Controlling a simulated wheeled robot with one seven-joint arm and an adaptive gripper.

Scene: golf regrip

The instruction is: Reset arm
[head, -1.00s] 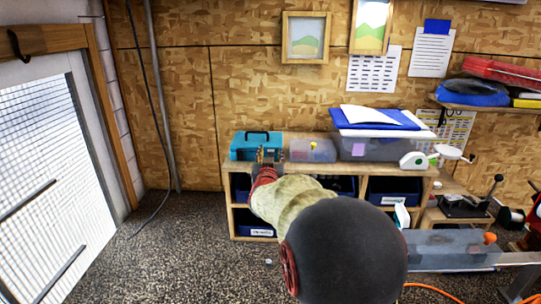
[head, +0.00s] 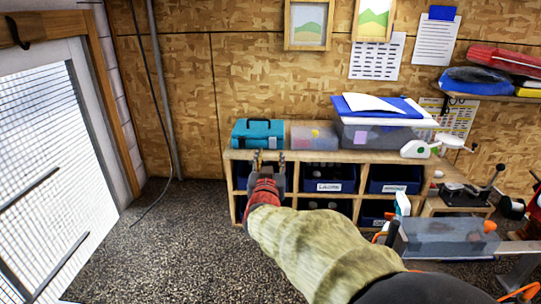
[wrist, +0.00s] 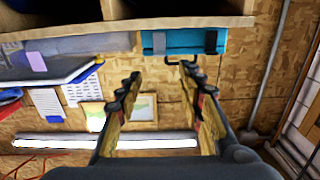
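My gripper (head: 269,158) is in front of the upper front edge of the wooden shelf unit, just below the teal toolbox in the head view. Its two fingers are spread apart with nothing between them, which also shows in the wrist view (wrist: 161,72). My arm, in a beige sleeve with red parts, reaches up from the bottom right of the head view. The teal toolbox (head: 258,133) stands on the unit's top; it also shows in the wrist view (wrist: 180,42), where the scene appears upside down.
The wooden shelf unit (head: 232,155) holds labelled dark blue bins (head: 328,186). A clear box (head: 314,137) and a larger bin with blue folders (head: 375,135) stand on top. A workbench with tools is at the right. Open speckled floor (head: 175,240) lies at the left.

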